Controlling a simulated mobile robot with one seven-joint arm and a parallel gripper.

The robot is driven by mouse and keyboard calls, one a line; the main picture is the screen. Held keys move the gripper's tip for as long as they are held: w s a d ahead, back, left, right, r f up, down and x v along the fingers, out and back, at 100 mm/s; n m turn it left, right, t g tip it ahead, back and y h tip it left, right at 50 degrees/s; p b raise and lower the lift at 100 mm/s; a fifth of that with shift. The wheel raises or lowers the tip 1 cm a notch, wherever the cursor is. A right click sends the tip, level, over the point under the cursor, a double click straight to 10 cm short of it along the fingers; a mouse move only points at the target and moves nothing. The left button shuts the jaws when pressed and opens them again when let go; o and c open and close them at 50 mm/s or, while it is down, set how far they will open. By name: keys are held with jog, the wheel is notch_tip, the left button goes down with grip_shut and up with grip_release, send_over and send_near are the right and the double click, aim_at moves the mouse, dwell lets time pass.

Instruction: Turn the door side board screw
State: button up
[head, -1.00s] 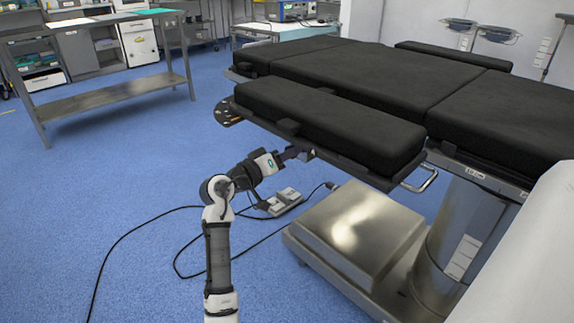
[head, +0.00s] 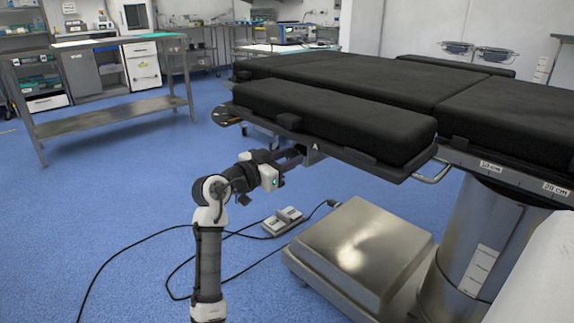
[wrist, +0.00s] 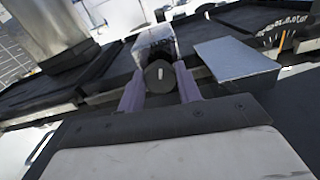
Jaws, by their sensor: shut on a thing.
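The door side board screw (wrist: 160,77) shows in the wrist view as a dark round knob with a pale mark on its end. My gripper (wrist: 160,88) has one purplish finger on each side of this knob and is shut on it. In the head view, my gripper (head: 297,158) is just under the near edge of the black padded side board (head: 330,118). The screw is too small and hidden to make out there. A pale metal block (wrist: 160,42) sits just beyond the knob in the wrist view.
The black operating table (head: 390,85) extends behind the side board. Its steel base (head: 360,255) stands on the floor at lower right. A foot pedal (head: 282,221) and black cables lie on the blue floor. A metal bench (head: 110,105) stands at back left.

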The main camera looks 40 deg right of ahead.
jog(key=shift+m, duration=0.4)
jog(key=o, duration=1)
jog(key=shift+a, duration=0.1)
